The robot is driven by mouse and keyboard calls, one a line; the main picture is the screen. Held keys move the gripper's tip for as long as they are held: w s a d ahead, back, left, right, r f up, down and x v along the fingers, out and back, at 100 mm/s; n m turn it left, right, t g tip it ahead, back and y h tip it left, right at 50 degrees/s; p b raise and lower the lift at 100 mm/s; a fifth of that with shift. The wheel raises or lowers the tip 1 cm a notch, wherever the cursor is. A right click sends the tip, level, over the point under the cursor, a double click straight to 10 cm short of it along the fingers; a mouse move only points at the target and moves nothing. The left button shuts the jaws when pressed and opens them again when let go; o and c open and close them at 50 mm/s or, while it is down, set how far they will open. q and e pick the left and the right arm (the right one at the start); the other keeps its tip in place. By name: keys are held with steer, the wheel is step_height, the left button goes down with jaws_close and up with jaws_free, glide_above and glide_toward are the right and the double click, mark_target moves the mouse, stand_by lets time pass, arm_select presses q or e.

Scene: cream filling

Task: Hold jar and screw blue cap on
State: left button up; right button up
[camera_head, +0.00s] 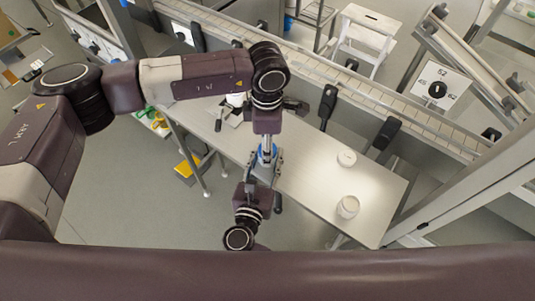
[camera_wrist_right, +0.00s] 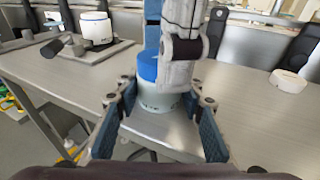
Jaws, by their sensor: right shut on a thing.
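The white jar (camera_wrist_right: 160,98) stands between the fingers of my right gripper (camera_wrist_right: 158,125), which is shut on it at the near edge of the table. The blue cap (camera_wrist_right: 147,66) is at the jar's top, partly hidden by a finger of my left gripper (camera_wrist_right: 172,65). I cannot tell whether the cap is seated or threaded. In the head view my left gripper (camera_head: 267,148) points down over the blue cap (camera_head: 268,154), and my right gripper (camera_head: 263,172) comes in from below. Whether the left fingers grip the cap or stand apart cannot be made out.
The light table (camera_head: 310,185) has clear room to the right of the grippers. Another white container (camera_head: 236,99) is at the table's left end. A conveyor rail (camera_head: 390,100) runs behind the table.

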arm_select(q)
steer(key=n, duration=0.5)
steer(key=n, duration=0.5)
steer(key=shift+d+n, duration=0.1)
steer(key=shift+n, duration=0.2)
steer(key=shift+s, duration=0.15)
steer(key=c, duration=1.4)
steer(key=m, duration=0.4)
steer(key=shift+d, duration=0.1)
jaws_close()
arm_select(e)
steer(key=shift+a, duration=0.1)
arm_select(q)
steer(key=shift+m, duration=0.9)
